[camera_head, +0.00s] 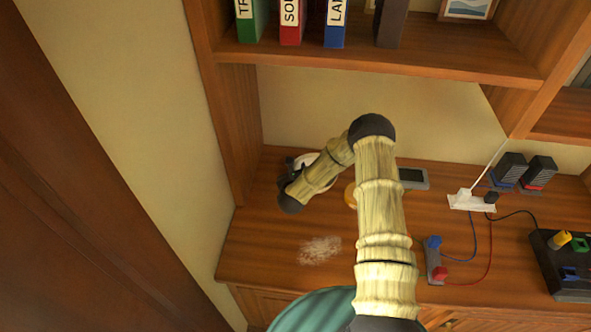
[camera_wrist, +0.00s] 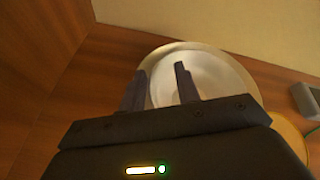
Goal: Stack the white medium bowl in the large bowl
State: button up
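A white round bowl (camera_wrist: 215,80) lies below my gripper (camera_wrist: 161,72) in the wrist view, near the back wall. A paler outer ring surrounds its inner white surface; I cannot tell whether this is one bowl or two nested. My gripper's two dark fingers are apart, with white bowl surface showing between them. I cannot tell whether they touch it. In the head view a small part of the white bowl (camera_head: 308,159) shows behind my arm, which hides most of it. A round orange-tan object (camera_head: 350,195), partly hidden by my arm, also shows beside the bowl in the wrist view (camera_wrist: 291,140).
The wooden desktop (camera_head: 265,225) has a pale speckled patch (camera_head: 320,250). A side panel (camera_head: 232,130) bounds it at left, with a shelf of binders (camera_head: 291,22) above. A grey device (camera_head: 413,179), white power strip (camera_head: 470,201) and cables stand to the right.

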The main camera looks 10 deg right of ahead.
jog(key=shift+s+d, duration=0.2)
jog(key=shift+d, duration=0.1)
jog(key=shift+d+r+p, duration=0.2)
jog(key=shift+r+p, duration=0.25)
jog(key=shift+p, duration=0.05)
jog(key=b+v, duration=0.2)
jog(key=v, duration=1)
jog(key=shift+a+r, duration=0.15)
jog(key=shift+r, duration=0.05)
